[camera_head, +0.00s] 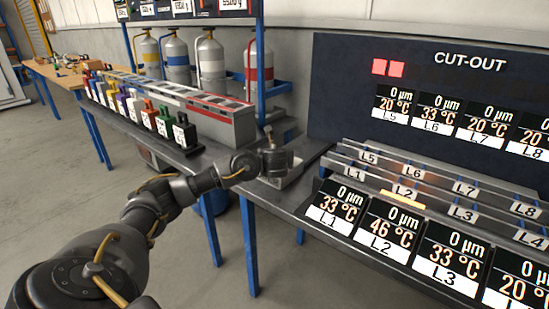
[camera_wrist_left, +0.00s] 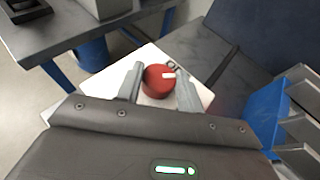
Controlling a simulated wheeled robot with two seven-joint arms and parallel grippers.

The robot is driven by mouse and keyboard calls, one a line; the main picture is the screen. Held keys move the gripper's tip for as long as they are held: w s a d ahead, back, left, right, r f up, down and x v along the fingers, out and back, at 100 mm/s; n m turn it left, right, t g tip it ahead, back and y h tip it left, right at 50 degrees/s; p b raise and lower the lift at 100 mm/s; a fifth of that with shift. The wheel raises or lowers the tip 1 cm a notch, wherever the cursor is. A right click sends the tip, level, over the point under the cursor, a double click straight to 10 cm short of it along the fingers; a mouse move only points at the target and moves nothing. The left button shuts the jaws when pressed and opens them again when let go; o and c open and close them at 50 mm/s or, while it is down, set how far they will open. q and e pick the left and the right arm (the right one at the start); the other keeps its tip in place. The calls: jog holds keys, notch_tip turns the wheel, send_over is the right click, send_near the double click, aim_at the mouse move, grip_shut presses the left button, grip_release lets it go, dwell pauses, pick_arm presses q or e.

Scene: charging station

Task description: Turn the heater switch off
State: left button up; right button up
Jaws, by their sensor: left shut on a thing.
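The heater switch (camera_wrist_left: 157,82) is a round red knob with a white mark on its top. It sits on a white plate (camera_wrist_left: 203,92) in the left wrist view. My left gripper (camera_wrist_left: 160,88) has one grey finger on each side of the knob and is shut on it. My right gripper is not in view.
A dark CUT-OUT panel (camera_head: 345,95) with readouts stands behind the bench. The strip near L2 (camera_head: 403,200) glows orange, and the L2 display (camera_head: 386,232) reads 46 °C. A table with several coloured blocks (camera_head: 163,122) and gas cylinders (camera_head: 211,62) are to the left.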

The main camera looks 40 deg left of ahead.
pick_arm(q)
jog(key=shift+w+d+n+g+y, duration=0.2)
jog(key=shift+n+g+y, duration=0.6)
jog(key=shift+n+y, duration=0.1)
jog(key=shift+n+g+y, duration=0.4)
jog(key=shift+n, duration=0.1)
jog(key=shift+w+r+n+g+y+p, duration=0.15)
jog(key=shift+n+g+y+p, duration=0.3)
jog(key=shift+n+g, duration=0.35)
jog(key=n+g+y+p, duration=0.1)
jog(key=n+g+p, duration=0.1)
jog(key=g, duration=0.1)
jog(key=shift+d+n, duration=0.1)
jog(key=shift+n, duration=0.3)
jog(key=shift+n+g+y, duration=0.25)
jog(key=shift+n+g, duration=0.05)
jog(key=shift+g, duration=0.1)
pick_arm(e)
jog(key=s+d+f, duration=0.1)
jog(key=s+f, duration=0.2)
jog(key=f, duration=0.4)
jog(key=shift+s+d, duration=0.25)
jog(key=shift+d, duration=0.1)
pick_arm(q)
jog(key=shift+f, duration=0.2)
jog(key=o, duration=1)
jog(key=shift+w, duration=0.1)
